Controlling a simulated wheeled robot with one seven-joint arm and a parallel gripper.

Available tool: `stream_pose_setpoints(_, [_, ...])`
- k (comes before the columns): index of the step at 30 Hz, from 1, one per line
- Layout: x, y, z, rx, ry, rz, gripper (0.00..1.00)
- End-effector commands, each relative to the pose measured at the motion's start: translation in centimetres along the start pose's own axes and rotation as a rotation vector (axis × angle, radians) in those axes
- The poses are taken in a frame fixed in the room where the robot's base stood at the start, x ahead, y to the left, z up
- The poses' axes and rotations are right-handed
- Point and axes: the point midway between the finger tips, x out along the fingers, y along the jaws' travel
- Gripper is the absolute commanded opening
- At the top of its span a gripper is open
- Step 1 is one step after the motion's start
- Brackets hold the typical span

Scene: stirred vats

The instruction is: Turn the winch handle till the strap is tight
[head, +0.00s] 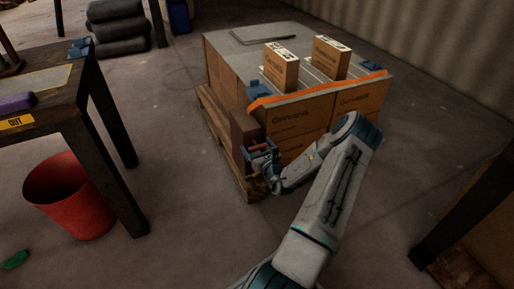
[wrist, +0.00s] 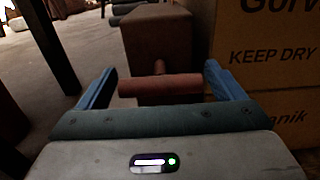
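The winch is a brown block (head: 244,130) low at the left front corner of the carton stack; it also shows in the wrist view (wrist: 158,38). Its reddish handle (wrist: 160,86) is a short crosswise bar on a stem, partly visible in the head view (head: 257,147). My gripper (wrist: 160,82) is open, with a blue finger beyond each end of the bar; I cannot tell whether either finger touches it. In the head view my gripper (head: 262,158) is at the winch. The orange strap (head: 318,90) crosses the stack's front top edge; its tightness is unclear.
Cartons (head: 303,125) stand on a wooden pallet (head: 222,140), with two small boxes on top. A dark table (head: 75,110) and a red bin (head: 68,195) are at left. Another table (head: 470,205) is at right. The floor between is mostly clear.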

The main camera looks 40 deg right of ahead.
Motion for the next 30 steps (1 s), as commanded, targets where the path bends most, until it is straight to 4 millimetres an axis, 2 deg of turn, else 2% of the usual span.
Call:
stream_pose_setpoints(11, [-0.02, 0.02, 0.36, 0.113, 0.001, 0.0, 0.66])
stream_pose_setpoints(30, [-0.07, -0.06, 0.21, 0.69, 0.003, -0.001, 0.66])
